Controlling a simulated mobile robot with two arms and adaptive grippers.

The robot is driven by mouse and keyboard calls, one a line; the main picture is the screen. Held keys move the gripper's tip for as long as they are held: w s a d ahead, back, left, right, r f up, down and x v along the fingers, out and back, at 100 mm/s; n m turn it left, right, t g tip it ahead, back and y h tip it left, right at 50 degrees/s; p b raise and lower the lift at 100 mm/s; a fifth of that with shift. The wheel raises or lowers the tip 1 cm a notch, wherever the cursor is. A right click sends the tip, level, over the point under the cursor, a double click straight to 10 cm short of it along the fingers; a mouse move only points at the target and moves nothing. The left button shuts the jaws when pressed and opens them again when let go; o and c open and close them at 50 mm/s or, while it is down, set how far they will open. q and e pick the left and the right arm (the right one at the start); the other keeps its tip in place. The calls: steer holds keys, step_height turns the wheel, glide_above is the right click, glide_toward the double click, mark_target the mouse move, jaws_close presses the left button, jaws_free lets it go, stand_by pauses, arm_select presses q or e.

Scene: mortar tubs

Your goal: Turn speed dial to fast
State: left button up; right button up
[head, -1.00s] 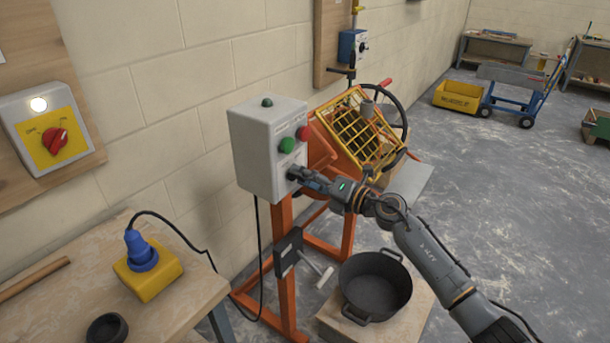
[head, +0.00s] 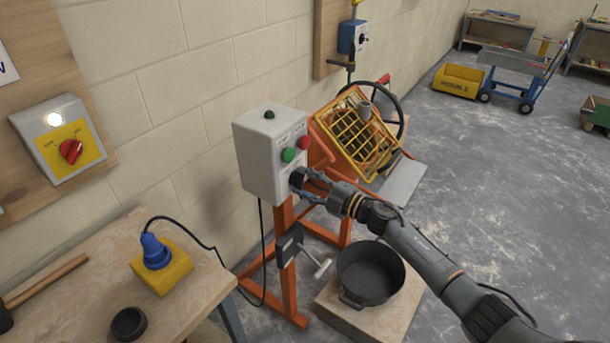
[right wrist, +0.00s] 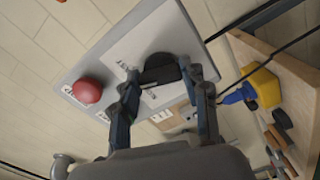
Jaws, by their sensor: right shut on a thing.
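The speed dial is a black knob on the front of the grey control box (head: 262,158), below the green button (head: 288,155) and the red button (head: 303,143). In the head view my right gripper (head: 298,180) is at the dial and mostly covers it. In the right wrist view the black dial (right wrist: 160,68) sits between the two fingers of my right gripper (right wrist: 165,82), which are shut on it. The printed labels around the dial are too small to read, so its setting cannot be told. My left gripper is out of view.
The orange mixer with a yellow grid guard (head: 355,130) stands behind the box. A black tub (head: 370,275) is on a block below my right arm. A wooden bench (head: 80,270) at left holds a yellow box with a blue plug (head: 160,268).

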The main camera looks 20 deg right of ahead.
steer(key=shift+m+p, duration=0.85)
steer(key=shift+m, duration=0.65)
steer(key=shift+f, duration=0.1)
steer(key=o, duration=1.2)
steer(key=shift+c, duration=0.2)
steer(key=v, duration=1.2)
